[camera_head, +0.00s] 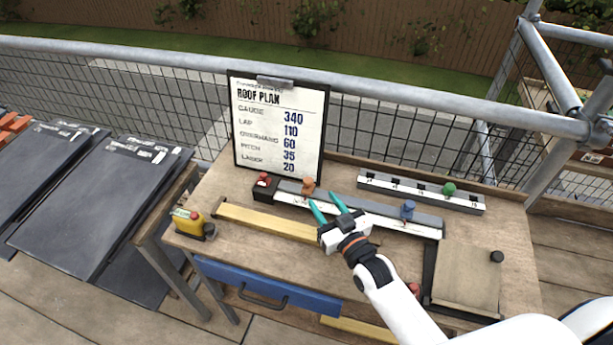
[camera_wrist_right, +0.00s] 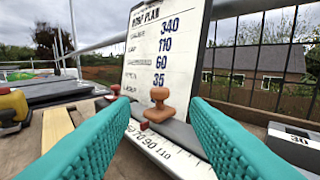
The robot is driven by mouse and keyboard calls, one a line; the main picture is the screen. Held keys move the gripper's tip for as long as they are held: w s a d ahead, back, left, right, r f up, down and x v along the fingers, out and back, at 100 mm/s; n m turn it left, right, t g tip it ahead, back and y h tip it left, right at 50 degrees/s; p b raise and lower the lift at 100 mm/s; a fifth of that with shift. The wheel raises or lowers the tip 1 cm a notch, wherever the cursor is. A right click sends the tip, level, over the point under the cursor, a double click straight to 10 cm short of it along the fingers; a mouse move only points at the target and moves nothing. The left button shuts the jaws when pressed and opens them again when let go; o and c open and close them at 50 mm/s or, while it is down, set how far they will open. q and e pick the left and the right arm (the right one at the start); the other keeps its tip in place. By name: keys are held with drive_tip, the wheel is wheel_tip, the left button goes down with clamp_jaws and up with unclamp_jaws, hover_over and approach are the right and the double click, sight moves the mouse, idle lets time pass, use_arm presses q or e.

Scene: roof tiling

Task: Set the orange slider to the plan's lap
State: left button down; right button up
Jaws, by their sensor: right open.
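The orange slider (camera_head: 308,186) sits on a long grey rail with a white scale (camera_head: 345,209) on the workbench. In the right wrist view the orange slider (camera_wrist_right: 159,105) stands upright between and beyond the fingers, with scale numbers 70, 90 and 110 in front. The roof plan (camera_head: 279,130) stands on a clipboard behind it and reads gauge 340, lap 110, overhang 60, pitch 35. My right gripper (camera_head: 327,209), with teal fingers, is open and empty, just in front of the orange slider and apart from it. My left gripper is not in view.
A blue slider (camera_head: 407,210) is farther right on the same rail, and a red knob (camera_head: 264,180) is at its left end. A second scale with a green slider (camera_head: 449,189) lies behind. A yellow tape measure (camera_head: 188,222) and a wooden batten (camera_head: 265,222) lie left.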

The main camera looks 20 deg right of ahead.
sight(311, 184)
drive_tip(key=w, duration=0.2)
drive_tip(key=w+a, duration=0.1)
drive_tip(key=w, duration=0.2)
drive_tip(key=shift+w+a, duration=0.1)
drive_tip(key=shift+w, duration=0.25)
drive_tip(key=shift+w+a, duration=0.15)
drive_tip(key=shift+w, duration=0.6)
drive_tip(key=shift+w+a, duration=0.1)
drive_tip(key=shift+w, duration=0.6)
drive_tip(key=shift+f, duration=0.1)
drive_tip(key=shift+c, duration=1.1)
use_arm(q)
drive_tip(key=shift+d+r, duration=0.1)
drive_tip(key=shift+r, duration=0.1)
use_arm(e)
clamp_jaws()
